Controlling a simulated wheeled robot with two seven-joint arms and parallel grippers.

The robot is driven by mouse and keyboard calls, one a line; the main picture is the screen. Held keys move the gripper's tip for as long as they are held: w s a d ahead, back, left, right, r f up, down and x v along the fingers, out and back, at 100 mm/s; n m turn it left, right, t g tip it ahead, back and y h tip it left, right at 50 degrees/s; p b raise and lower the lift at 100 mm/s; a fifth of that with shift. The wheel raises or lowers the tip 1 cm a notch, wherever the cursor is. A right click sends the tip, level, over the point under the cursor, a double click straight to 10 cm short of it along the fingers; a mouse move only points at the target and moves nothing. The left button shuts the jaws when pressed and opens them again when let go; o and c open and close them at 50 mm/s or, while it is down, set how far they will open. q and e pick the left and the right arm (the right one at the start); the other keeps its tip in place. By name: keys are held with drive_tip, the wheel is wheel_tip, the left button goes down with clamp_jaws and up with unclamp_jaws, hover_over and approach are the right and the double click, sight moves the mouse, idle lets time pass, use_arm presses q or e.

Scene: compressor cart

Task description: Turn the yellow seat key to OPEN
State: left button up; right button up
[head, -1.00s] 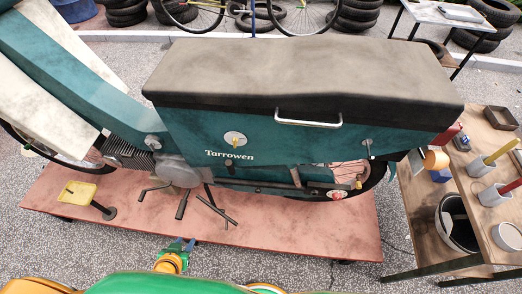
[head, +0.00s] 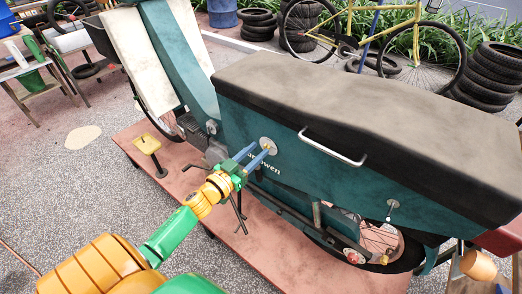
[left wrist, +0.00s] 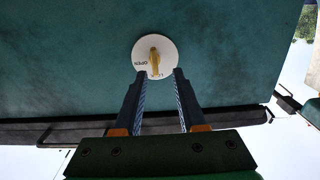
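The yellow seat key (left wrist: 154,62) stands in a round white dial (left wrist: 169,45) on the teal body panel. In the left wrist view its bar points down the picture, towards partly hidden lettering that starts with L; OPEN is printed at the dial's left. In the head view the dial (head: 268,144) shows, but I cannot make out the key. My left gripper (head: 257,152) reaches to the panel just in front of the dial. Its two fingers (left wrist: 157,76) are apart, one on each side below the key, with nothing seen between them. My right gripper is not in view.
The dark seat (head: 360,110) with a pale handle bar (head: 332,147) overhangs the panel. The vehicle stands on a red platform (head: 270,265). A yellow pad on a post (head: 147,144) stands at the platform's left. Pedals and levers project below the panel.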

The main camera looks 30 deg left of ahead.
use_arm(q)
drive_tip(key=shift+w+d+r, duration=0.1)
drive_tip(key=shift+w+d, duration=0.4)
drive_tip(key=shift+w, duration=0.3)
drive_tip(key=shift+s+a, duration=0.1)
drive_tip(key=shift+c, duration=0.2)
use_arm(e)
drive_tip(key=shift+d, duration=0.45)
use_arm(q)
clamp_jaws()
